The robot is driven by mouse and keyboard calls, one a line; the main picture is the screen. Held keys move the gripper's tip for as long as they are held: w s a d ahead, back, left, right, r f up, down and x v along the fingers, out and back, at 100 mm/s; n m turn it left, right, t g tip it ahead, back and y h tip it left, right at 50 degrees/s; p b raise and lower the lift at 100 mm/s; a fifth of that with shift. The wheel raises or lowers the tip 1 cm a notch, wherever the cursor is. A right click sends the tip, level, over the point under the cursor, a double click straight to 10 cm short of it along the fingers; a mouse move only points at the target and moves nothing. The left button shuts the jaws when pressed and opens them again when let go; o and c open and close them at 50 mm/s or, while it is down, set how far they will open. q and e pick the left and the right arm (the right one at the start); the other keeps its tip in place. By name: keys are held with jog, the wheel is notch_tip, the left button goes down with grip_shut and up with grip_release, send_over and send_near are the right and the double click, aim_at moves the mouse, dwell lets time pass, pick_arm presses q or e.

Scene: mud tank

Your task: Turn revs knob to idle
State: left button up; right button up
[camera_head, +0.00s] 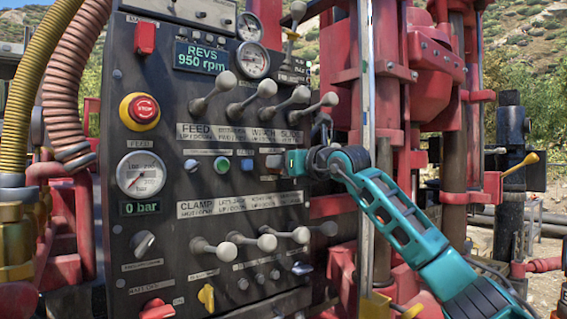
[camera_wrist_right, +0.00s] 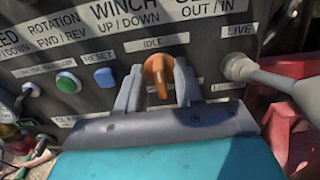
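The orange revs knob (camera_wrist_right: 158,70) sits on the dark panel just below the IDLE label (camera_wrist_right: 157,42) in the right wrist view. Its narrow grip runs nearly upright in the picture. My right gripper (camera_wrist_right: 159,80) has its two grey fingers on either side of the knob, with gaps beside the narrow grip; firm contact does not show. In the head view my right gripper (camera_head: 285,163) is at the panel's right side and hides the knob. The revs display (camera_head: 201,58) reads 950 rpm. My left gripper is not in view.
Lever rows stand above (camera_head: 265,88) and below (camera_head: 267,243) my right gripper. Green (camera_head: 222,163) and blue (camera_head: 247,164) buttons lie to its left. A grey lever (camera_wrist_right: 240,67) is close right of the fingers in the wrist view. A red emergency stop (camera_head: 144,109) is further left.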

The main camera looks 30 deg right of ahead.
jog(key=s+d+b, duration=0.1)
jog(key=s+b, duration=0.3)
jog(key=s, duration=0.9)
dwell(0.4)
